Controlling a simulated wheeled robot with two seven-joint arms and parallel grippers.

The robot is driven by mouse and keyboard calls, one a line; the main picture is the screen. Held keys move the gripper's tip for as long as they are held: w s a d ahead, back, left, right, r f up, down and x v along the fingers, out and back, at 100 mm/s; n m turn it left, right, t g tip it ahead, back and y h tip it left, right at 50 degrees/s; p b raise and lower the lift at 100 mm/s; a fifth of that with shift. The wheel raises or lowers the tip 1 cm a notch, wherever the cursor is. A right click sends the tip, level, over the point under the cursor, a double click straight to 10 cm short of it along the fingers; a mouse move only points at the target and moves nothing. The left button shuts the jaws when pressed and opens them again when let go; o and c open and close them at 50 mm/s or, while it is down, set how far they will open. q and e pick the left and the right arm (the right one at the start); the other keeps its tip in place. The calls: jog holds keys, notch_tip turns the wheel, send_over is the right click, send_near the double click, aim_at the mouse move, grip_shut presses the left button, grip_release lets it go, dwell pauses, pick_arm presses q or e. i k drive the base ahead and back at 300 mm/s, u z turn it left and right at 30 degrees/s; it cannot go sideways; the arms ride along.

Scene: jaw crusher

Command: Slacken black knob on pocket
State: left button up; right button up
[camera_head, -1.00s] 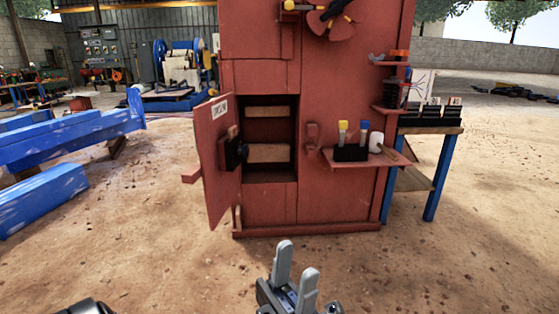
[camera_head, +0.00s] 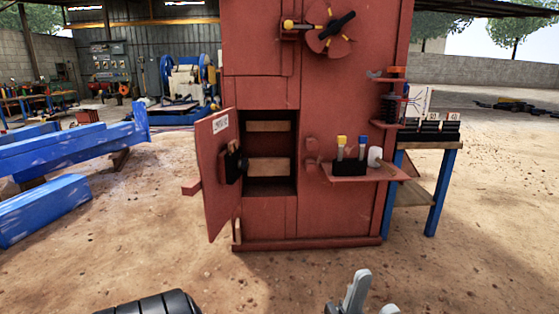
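A dark pocket (camera_head: 232,167) is fixed to the inner face of the open red door (camera_head: 213,180), with brown-topped items in it. A small black round shape (camera_head: 244,164) on its right side looks like the knob; its details are too small to tell.
The red cabinet (camera_head: 345,215) has an open shelved compartment beside the door. A small ledge (camera_head: 350,179) holds yellow- and blue-topped tools and a white-headed mallet (camera_head: 375,156). A red wheel (camera_head: 329,42) sits above. Blue beams (camera_head: 75,155) lie left. The ground in front is clear.

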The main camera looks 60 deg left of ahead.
aim_at(245, 163)
jog(key=z, duration=0.15)
jog(key=i, duration=1.65)
jog(key=u, duration=0.55)
jog(key=i, duration=0.85)
jog(key=u, duration=1.45)
jog(key=i, duration=0.75)
jog(key=u, duration=0.7)
